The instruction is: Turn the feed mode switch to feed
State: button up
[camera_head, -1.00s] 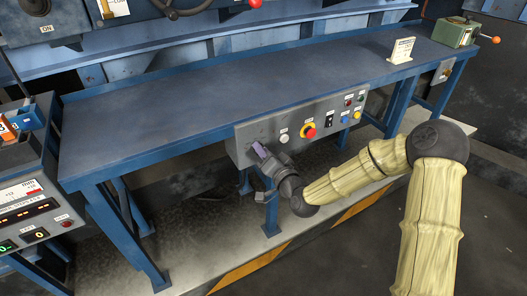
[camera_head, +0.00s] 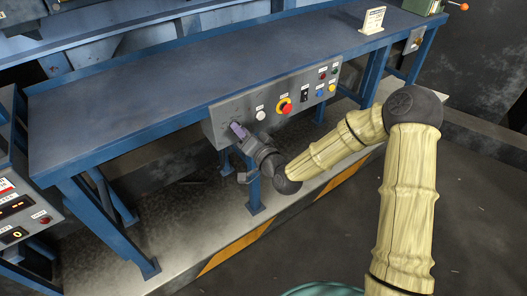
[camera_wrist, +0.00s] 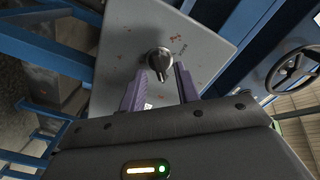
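The feed mode switch (camera_wrist: 159,58) is a dark rotary knob on a grey panel face in the wrist view. In the head view my gripper (camera_head: 238,130) is at the left end of the grey control panel (camera_head: 222,112), and hides the switch there.
The panel hangs at the front edge of a blue workbench (camera_head: 180,80). To the right of my gripper are a white button (camera_head: 260,115), a red button on yellow (camera_head: 284,105) and several smaller controls. A handwheel (camera_wrist: 292,69) shows at right in the wrist view.

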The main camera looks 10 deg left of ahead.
jog(key=p+v, duration=0.5)
jog(key=v, duration=0.6)
jog(key=shift+d+r, duration=0.3)
jog(key=shift+r, duration=0.05)
jog(key=shift+w+d+p, duration=0.1)
jog(key=shift+p, duration=0.5)
jog(key=p+v, duration=0.5)
jog(key=shift+a+f, duration=0.25)
jog(key=shift+f, duration=0.1)
